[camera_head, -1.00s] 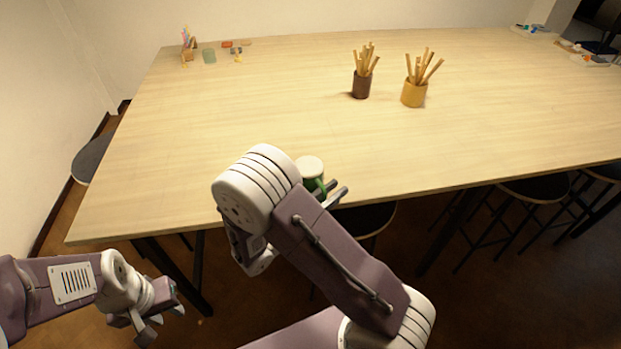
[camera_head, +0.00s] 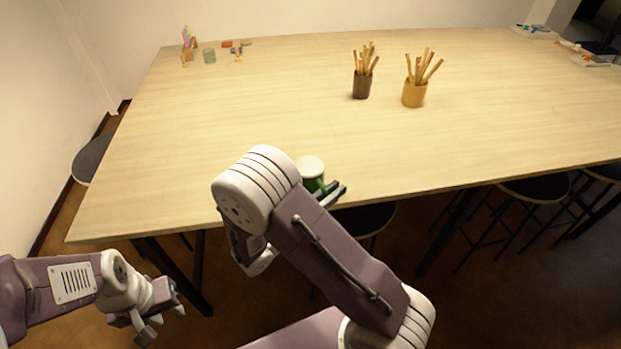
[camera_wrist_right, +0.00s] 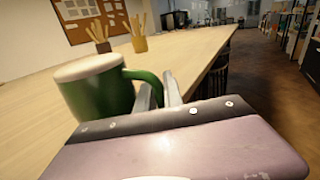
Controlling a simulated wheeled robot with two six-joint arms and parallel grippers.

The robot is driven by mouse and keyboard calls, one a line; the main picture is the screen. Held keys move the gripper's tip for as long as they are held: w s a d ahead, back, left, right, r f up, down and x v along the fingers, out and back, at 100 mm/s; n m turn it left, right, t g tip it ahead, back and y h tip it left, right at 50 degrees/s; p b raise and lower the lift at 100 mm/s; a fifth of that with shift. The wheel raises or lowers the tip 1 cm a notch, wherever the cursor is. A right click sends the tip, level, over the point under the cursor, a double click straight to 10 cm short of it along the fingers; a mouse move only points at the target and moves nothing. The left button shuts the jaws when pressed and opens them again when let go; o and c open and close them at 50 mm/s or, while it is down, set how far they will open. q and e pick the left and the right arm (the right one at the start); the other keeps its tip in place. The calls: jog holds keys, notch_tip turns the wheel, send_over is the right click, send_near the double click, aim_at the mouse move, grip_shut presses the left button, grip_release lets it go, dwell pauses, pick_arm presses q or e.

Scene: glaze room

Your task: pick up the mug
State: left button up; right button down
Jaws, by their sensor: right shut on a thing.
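The green mug (camera_head: 312,182) with a pale top stands on the table near its front edge, partly hidden behind my right arm. In the right wrist view the mug (camera_wrist_right: 98,95) is upright, with its handle (camera_wrist_right: 150,79) towards the fingers. My right gripper (camera_head: 338,190) is shut on the mug's handle; its two fingers (camera_wrist_right: 158,88) close around the handle in the right wrist view. My left gripper (camera_head: 167,315) is open and empty, low in front of the table at the left.
A dark cup (camera_head: 361,86) and a yellow cup (camera_head: 413,95), both holding wooden sticks, stand further back on the table (camera_head: 230,120). Small items and a greenish cup (camera_head: 209,56) sit at the far left. Stools (camera_head: 533,190) stand below the front edge. Much of the tabletop is clear.

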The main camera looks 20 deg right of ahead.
dwell(0.8)
jog(key=r, duration=0.3)
jog(key=r+p, duration=0.1)
jog(key=shift+d+r, duration=0.3)
jog(key=shift+r, duration=0.05)
jog(key=s+d+r, duration=0.2)
jog(key=d+r, duration=0.4)
jog(key=d, duration=0.4)
jog(key=shift+s+d+r+b, duration=0.15)
jog(key=shift+s+d+b, duration=0.2)
jog(key=shift+d+b, duration=0.05)
